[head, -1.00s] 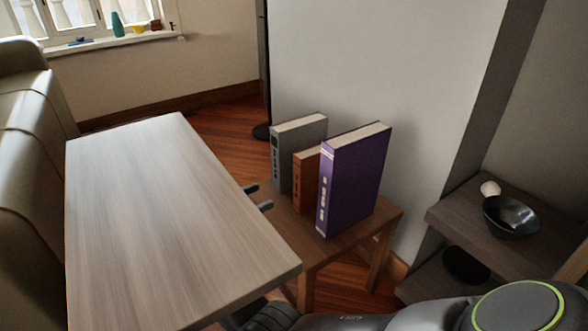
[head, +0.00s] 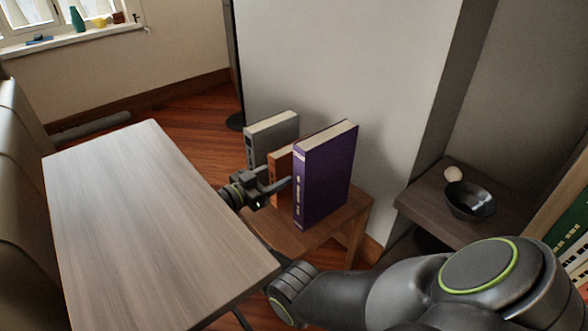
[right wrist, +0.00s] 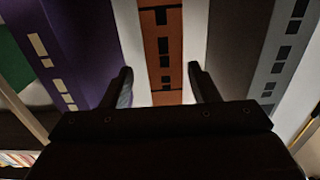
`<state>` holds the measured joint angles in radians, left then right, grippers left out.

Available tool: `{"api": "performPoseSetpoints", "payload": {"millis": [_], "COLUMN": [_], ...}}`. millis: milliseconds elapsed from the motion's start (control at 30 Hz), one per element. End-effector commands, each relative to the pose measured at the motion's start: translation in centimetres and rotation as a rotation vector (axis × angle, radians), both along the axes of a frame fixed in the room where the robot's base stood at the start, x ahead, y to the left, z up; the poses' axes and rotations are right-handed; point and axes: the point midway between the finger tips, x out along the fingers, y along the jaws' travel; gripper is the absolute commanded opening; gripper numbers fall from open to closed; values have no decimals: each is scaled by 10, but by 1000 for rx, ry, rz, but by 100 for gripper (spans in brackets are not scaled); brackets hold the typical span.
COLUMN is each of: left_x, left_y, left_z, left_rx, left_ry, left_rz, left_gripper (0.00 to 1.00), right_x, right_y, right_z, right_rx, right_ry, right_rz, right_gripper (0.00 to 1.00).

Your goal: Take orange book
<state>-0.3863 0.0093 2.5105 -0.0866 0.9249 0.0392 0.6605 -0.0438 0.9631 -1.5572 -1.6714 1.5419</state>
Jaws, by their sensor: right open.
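The orange book (head: 279,166) stands upright on a small wooden table, between a grey book and a taller purple book. It is partly hidden by the purple book and my right gripper. My right gripper (head: 279,180) is open at the orange book's spine. In the right wrist view the orange spine (right wrist: 161,50) lies between the two open fingers (right wrist: 163,85), with a gap on each side. The purple book (right wrist: 70,45) is on the left there and the grey book (right wrist: 268,45) on the right. My left gripper is not in view.
The small wooden table (head: 315,235) stands against the white wall. A large table (head: 150,230) lies left of it, close to my right gripper. A dark bowl (head: 470,200) and a small pale object (head: 453,174) rest on a shelf (head: 425,196) at the right.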

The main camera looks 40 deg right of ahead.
Motion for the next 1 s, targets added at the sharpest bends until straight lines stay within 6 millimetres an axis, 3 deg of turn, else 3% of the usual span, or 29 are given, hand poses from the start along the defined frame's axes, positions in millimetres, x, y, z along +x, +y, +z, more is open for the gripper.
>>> {"api": "performPoseSetpoints", "payload": {"millis": [300,533,933,1000], "left_x": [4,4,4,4], "left_y": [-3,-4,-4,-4], "left_z": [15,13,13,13], "left_rx": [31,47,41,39], "left_ry": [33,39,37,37], "left_rz": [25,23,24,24], "left_gripper": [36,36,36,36], "right_x": [9,9,9,9], "right_y": [-43,-45,-45,-45], "right_z": [6,4,4,4], "right_rx": [-2,-1,-1,-1], "right_ry": [2,0,0,0], "right_rz": [-1,0,0,0], "right_gripper": [55,55,2,0]}}
